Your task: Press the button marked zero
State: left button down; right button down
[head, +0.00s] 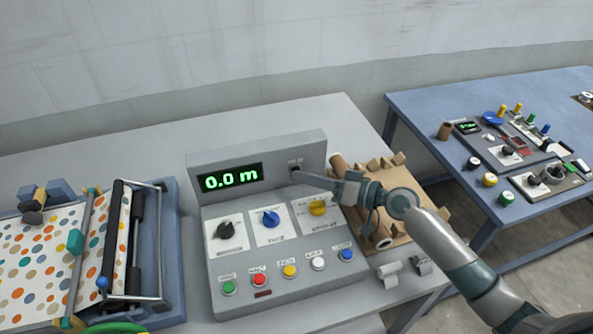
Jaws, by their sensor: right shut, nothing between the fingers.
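The grey control console (262,148) stands on the table with a green display (231,181) that reads 0.0 m. A small dark button (294,168) sits right of the display under a small label too tiny to read for certain. My right gripper (299,174) reaches in from the right, shut and empty. Its tip is at this button and partly covers it; I cannot tell whether it touches. My left gripper is not in view.
The console also has three knobs, including a blue one (270,218), and a row of coloured buttons, including a red one (259,280). A roller press with dotted sheet (40,255) is left. Cardboard tubes (340,165) lie right. A blue table (420,105) stands farther right.

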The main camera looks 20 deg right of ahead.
jog(key=shift+s, duration=0.75)
jog(key=shift+s+d, duration=0.1)
jog(key=shift+s, duration=2.4)
jog(key=shift+r+p, duration=0.1)
jog(key=shift+p, duration=0.25)
